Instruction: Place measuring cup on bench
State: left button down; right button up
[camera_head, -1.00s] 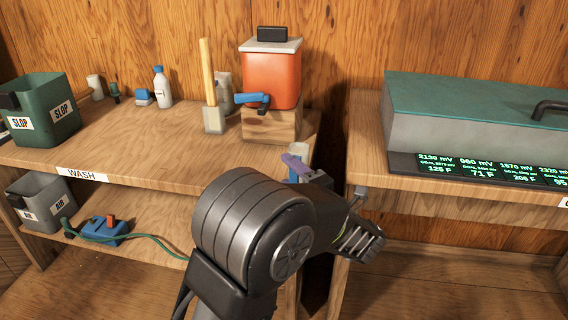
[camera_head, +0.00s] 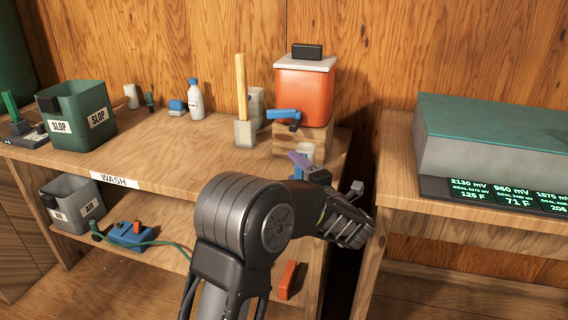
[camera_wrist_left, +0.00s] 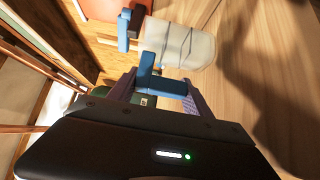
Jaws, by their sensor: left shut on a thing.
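The measuring cup (camera_wrist_left: 180,45) is a pale translucent cup with dark graduation lines and a blue handle. In the left wrist view it lies beyond my left gripper (camera_wrist_left: 160,92), whose jaws are shut on the blue handle. In the head view the cup (camera_head: 305,151) shows its pale rim, partly hidden by my left gripper (camera_head: 303,166) and arm. It is over the right front part of the wooden wash bench (camera_head: 190,155), before the dispenser. I cannot tell whether its base touches the bench. My right gripper is not in view.
An orange dispenser (camera_head: 304,92) with a blue tap stands on a wooden block (camera_head: 300,138) close behind the cup. A grey holder (camera_head: 244,133) with a wooden handle is to its left. A gap separates this bench from the right one (camera_head: 400,165). The wash bench's middle is clear.

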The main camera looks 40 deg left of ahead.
pick_arm(q)
jog(key=shift+x, duration=1.7)
jog(key=shift+w, duration=0.1)
jog(key=shift+w+a, duration=0.15)
jog(key=shift+a, duration=0.3)
jog(key=x, duration=0.2)
jog(key=shift+w+a, duration=0.2)
jog(key=shift+a, duration=0.15)
jog(key=shift+f+b, duration=0.35)
jog(key=shift+f, duration=0.4)
